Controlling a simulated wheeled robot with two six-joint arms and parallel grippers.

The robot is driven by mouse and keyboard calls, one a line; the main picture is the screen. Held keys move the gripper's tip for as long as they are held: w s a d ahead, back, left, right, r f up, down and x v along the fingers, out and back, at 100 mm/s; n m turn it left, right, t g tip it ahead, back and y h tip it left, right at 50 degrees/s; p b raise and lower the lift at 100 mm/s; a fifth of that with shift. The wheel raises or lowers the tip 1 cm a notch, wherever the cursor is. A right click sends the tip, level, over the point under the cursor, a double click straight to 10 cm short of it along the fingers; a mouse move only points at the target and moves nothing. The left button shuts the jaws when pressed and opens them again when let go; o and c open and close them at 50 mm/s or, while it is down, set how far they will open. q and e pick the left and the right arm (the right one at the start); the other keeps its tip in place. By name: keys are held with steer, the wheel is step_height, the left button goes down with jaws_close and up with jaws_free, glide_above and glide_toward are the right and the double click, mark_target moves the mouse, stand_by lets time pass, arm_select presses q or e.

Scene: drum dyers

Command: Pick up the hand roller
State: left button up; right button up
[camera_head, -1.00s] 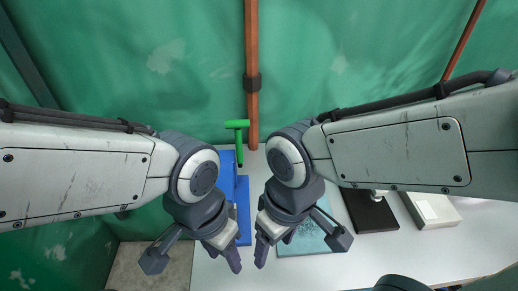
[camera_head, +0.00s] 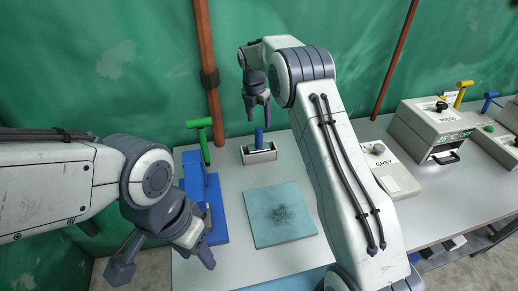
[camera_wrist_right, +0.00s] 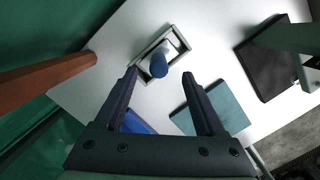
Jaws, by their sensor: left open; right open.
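The hand roller (camera_head: 259,138) shows as an upright blue handle standing in a small white-rimmed tray (camera_head: 260,157) at the back of the table. In the right wrist view the blue handle end (camera_wrist_right: 158,66) and a pale part below it are seen from above, inside the tray (camera_wrist_right: 173,40). My right gripper (camera_head: 258,118) is open and empty, pointing down above the roller. In the right wrist view the handle lies ahead of and between its two fingertips (camera_wrist_right: 160,76), not gripped. My left gripper (camera_head: 207,252) is open and empty, low at the front left by the blue stand.
A blue stand (camera_head: 214,205) and a green T-handle (camera_head: 204,140) are left of the tray. A stained teal pad (camera_head: 281,215) lies in front of it. A brown pipe (camera_head: 207,60) rises behind. Grey box devices (camera_head: 430,128) stand at the right. A dark pad (camera_wrist_right: 265,65) shows in the wrist view.

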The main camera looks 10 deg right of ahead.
mark_target(260, 128)
steer(key=f, duration=0.3)
steer(key=f+p, duration=0.1)
steer(key=shift+w+d+f, duration=0.15)
steer(key=shift+w+d, duration=0.05)
steer(key=shift+d, duration=0.05)
step_height(260, 128, down, 5)
steer(key=p, duration=0.3)
steer(key=shift+w+f, duration=0.15)
steer(key=shift+f, duration=0.05)
jaws_close()
steer(key=shift+r, duration=0.1)
stand_by(0.8)
